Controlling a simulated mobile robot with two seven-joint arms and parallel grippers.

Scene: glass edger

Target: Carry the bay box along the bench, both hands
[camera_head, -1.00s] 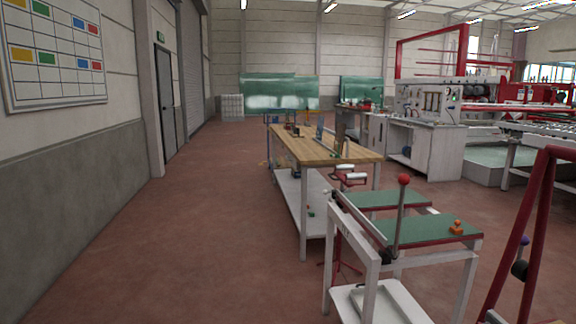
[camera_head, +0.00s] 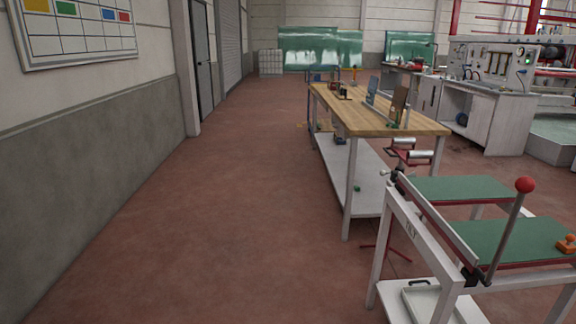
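A long bench (camera_head: 348,112) with a wooden top, white legs and a lower shelf stands right of centre. Several small items stand on its top, too small to name for sure. I cannot tell which of them, if any, is the bay box. Neither of my grippers shows in the head view.
A white-framed stand with green tops (camera_head: 462,190) and a red-knobbed lever (camera_head: 524,186) is near at the right. A red-footed roller stand (camera_head: 409,156) is between it and the bench. The floor (camera_head: 220,215) is clear on the left, along the grey wall (camera_head: 90,140).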

